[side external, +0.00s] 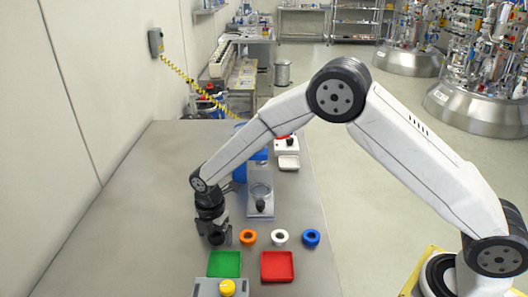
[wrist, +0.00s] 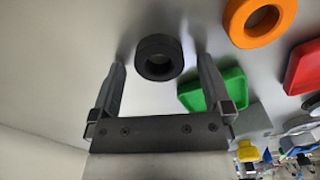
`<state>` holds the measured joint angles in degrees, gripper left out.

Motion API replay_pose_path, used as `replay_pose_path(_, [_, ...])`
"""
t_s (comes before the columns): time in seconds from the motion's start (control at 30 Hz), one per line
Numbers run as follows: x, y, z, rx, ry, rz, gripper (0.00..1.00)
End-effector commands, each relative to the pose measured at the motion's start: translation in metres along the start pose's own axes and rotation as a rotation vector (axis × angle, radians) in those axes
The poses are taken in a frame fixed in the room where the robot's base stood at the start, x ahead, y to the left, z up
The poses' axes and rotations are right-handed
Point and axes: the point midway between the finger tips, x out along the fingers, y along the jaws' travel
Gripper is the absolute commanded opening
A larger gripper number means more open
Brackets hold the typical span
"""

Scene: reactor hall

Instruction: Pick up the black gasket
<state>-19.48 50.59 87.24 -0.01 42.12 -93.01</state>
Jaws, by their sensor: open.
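The black gasket (wrist: 145,67) is a thick dark ring lying on the grey table. In the wrist view it sits between the fingertips of my gripper (wrist: 162,66), with a gap visible on each side. My gripper is open and points down at the table. In the side view my gripper (side external: 219,238) is low over the table, left of the orange ring. There the gasket is hard to tell apart from the dark fingers.
An orange ring (side external: 242,238), a white ring (side external: 273,238) and a blue ring (side external: 304,238) stand in a row to the right. A green tray (side external: 225,264) and a red tray (side external: 277,266) lie in front, near a yellow-button box (side external: 205,288). The table's left is clear.

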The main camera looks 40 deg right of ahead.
Motion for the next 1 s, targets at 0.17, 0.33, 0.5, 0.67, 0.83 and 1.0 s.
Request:
replay_pose_path(0.17, [0.000,0.000,0.000,0.000,0.000,0.000,0.59])
replay_pose_path(0.33, [0.000,0.000,0.000,0.000,0.000,0.000,0.05])
replay_pose_path(0.5, [0.000,0.000,0.000,0.000,0.000,0.000,0.03])
replay_pose_path(0.67, [-0.002,0.000,0.000,0.000,0.000,0.001,0.03])
replay_pose_path(0.83, [-0.010,0.001,0.000,0.000,0.000,0.002,0.03])
replay_pose_path(1.0, [-0.027,0.001,0.000,0.000,0.000,0.003,0.03])
